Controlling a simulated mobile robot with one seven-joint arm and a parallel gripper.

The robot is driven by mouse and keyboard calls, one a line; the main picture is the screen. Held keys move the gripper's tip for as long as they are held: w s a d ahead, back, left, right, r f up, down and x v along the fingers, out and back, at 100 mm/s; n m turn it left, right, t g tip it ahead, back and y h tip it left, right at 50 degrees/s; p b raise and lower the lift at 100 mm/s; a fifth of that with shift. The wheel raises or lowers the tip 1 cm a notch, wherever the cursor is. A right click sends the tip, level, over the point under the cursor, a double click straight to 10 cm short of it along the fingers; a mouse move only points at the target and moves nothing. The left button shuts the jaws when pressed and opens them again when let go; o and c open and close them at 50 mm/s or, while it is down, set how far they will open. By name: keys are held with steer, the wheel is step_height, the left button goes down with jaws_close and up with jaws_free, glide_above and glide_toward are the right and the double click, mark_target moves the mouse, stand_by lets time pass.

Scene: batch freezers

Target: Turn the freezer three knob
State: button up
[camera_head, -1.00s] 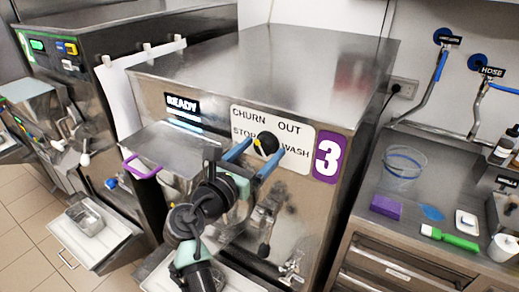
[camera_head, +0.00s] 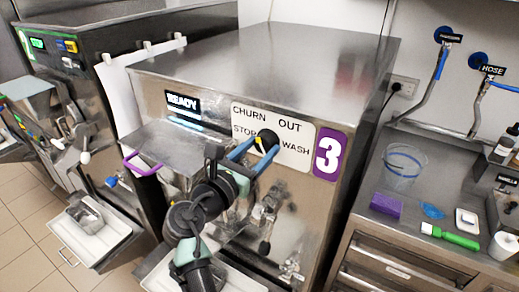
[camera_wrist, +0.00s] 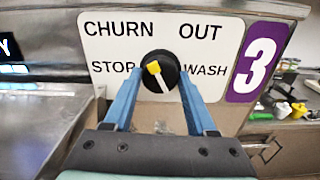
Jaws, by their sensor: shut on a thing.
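The freezer three knob (camera_head: 268,138) is a round black dial on a white panel (camera_head: 298,152) marked CHURN, OUT, STOP and WASH. In the wrist view the knob (camera_wrist: 161,66) has a yellow mark towards its upper left and a white stripe running down to the lower right. My gripper (camera_head: 266,147) has two blue fingers reaching the knob from the front. In the wrist view the fingers of my gripper (camera_wrist: 160,80) lie along the knob's left and right sides, shut on it. Parts of the knob's sides are hidden by the fingertips.
A purple 3 sign (camera_head: 329,154) is right of the panel. A READY display (camera_head: 182,103) is to the left, above a metal hopper lid with a purple handle (camera_head: 140,163).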

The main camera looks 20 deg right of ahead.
steer(key=m+b, duration=0.2)
steer(key=m, duration=0.3)
steer(key=shift+m+b, duration=0.4)
steer(key=m+b, duration=0.2)
steer(key=m, duration=0.1)
steer(key=shift+r+m+b, duration=0.1)
steer(key=shift+m+b, duration=0.55)
steer(key=shift+m, duration=0.55)
steer(key=o, duration=1.4)
steer(key=shift+w, duration=0.1)
